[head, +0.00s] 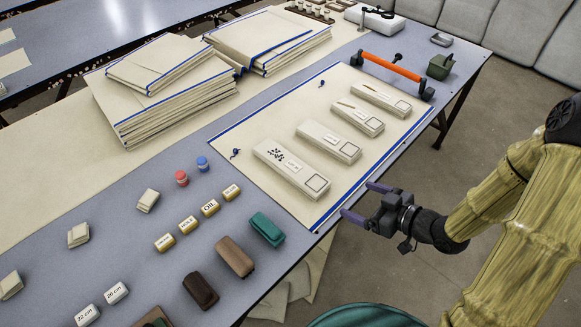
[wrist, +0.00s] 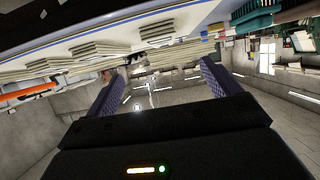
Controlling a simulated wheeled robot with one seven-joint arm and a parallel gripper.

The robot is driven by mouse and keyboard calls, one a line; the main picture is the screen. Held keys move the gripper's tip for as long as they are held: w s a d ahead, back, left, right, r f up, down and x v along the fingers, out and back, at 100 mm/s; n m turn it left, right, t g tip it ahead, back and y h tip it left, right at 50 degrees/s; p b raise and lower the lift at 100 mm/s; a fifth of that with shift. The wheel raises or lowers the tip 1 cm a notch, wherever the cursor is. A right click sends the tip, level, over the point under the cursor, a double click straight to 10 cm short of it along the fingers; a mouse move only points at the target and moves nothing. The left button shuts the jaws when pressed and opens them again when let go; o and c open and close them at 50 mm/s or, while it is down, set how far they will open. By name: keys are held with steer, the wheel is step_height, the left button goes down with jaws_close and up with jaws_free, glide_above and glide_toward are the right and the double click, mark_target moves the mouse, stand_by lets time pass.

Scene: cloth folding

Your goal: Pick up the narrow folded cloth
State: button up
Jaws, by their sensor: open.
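Several narrow folded cream cloths lie in a row on a cream mat with a blue border (head: 226,141). They are a front one with dark specks (head: 290,169), a second (head: 329,142), a third (head: 357,119) and a far one (head: 381,97). I cannot tell which one the task means. My gripper (head: 357,199) is open and empty by the table's right edge, apart from the cloths. In the wrist view its two purple fingers (wrist: 160,68) are spread, with cloth stacks and the table edge beyond them.
Tall stacks of folded cloth (head: 165,92) stand at the back left. An orange-handled bar (head: 392,67) and a green block (head: 440,66) are at the far end. Labelled blocks (head: 210,208), a teal block (head: 267,229) and brown blocks (head: 234,257) sit at the front. The mat between the cloths is bare.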

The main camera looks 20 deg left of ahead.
mark_target(320, 185)
steer(key=b+x, duration=0.1)
steer(key=x, duration=1)
steer(key=shift+f, duration=0.1)
steer(key=x, duration=0.5)
steer(key=shift+f, duration=0.3)
steer(key=c, duration=1.1)
step_height(320, 185, up, 10)
steer(key=shift+r+p, duration=0.1)
steer(key=shift+p, duration=0.6)
